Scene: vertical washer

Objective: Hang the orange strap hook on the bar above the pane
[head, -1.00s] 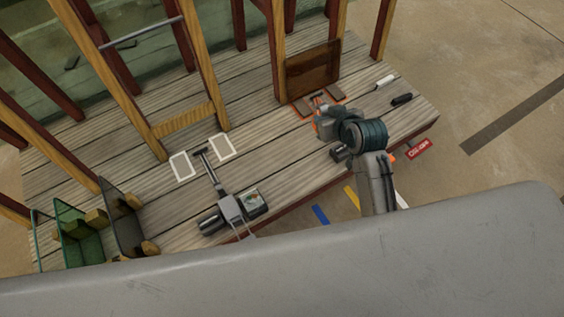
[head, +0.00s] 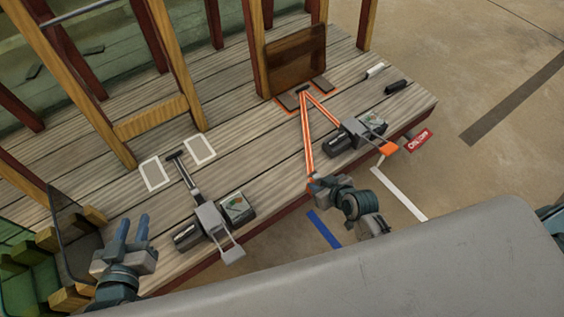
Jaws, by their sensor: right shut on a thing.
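The orange strap hook (head: 307,135) shows as two pale-edged orange bands meeting in a V at a dark piece (head: 303,90) in front of the brown pane (head: 297,62). My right gripper (head: 314,184) is at the near end of the left band, by the deck's front edge, and is shut on it. The fingertips are hard to make out. The other band runs to a grey clamp device (head: 357,130) on the deck. My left gripper (head: 133,230) is open and empty at the lower left, fingers upward. No bar above this pane is in view.
A grey bar (head: 80,12) spans wooden posts at the upper left. A second device (head: 212,222) stands below two white-outlined pads. An orange tag (head: 386,148) and red sign (head: 418,141) are at the right edge.

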